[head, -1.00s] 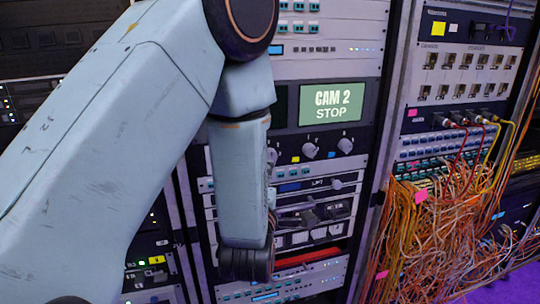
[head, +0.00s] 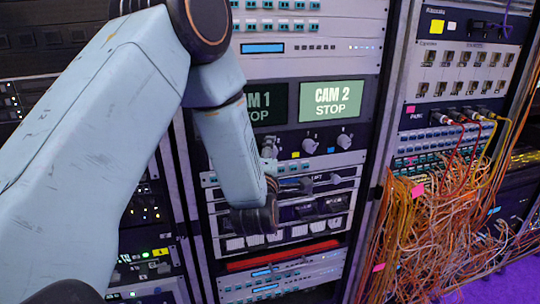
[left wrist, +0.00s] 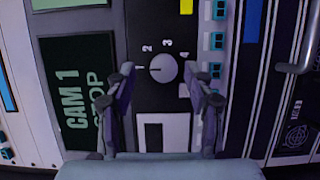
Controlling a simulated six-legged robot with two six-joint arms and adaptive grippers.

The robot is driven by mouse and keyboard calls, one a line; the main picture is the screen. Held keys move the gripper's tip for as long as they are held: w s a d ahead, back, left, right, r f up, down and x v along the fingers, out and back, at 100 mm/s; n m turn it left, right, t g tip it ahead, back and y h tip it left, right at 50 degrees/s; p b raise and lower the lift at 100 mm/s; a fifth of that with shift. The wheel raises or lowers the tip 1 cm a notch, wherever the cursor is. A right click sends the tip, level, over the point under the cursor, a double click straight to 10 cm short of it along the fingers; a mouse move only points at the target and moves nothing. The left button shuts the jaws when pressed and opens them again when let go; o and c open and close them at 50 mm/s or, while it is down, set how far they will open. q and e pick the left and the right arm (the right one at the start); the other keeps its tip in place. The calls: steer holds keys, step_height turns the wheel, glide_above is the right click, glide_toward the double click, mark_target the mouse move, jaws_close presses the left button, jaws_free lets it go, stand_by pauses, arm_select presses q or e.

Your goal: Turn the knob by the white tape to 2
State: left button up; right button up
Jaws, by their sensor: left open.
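In the left wrist view a round grey knob (left wrist: 163,68) sits on a dark panel with the numbers 1 to 4 around it. A pale mark on its face seems to point toward 1. A white tape (left wrist: 178,132) is on the panel just below it in that view. My left gripper (left wrist: 165,78) is open, one finger on each side of the knob with gaps; whether the tips reach its depth I cannot tell. My right gripper is not in view.
Two more knobs (head: 310,146) (head: 344,141) stand to the right, beside a yellow tape (head: 295,155) and a blue one (head: 331,150). The CAM 2 screen (head: 332,101) is lit and reads STOP. Orange cables (head: 440,225) hang at the right.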

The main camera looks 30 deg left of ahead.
arm_select(q)
steer(key=shift+w+a+f, duration=0.25)
steer(key=shift+w+f, duration=0.15)
steer(key=shift+w, duration=0.1)
steer(key=c, duration=0.5)
steer(key=shift+s+d+r, duration=0.1)
steer(key=shift+s+d, duration=0.05)
steer(key=shift+s, duration=0.05)
steer(key=c, duration=0.3)
jaws_close()
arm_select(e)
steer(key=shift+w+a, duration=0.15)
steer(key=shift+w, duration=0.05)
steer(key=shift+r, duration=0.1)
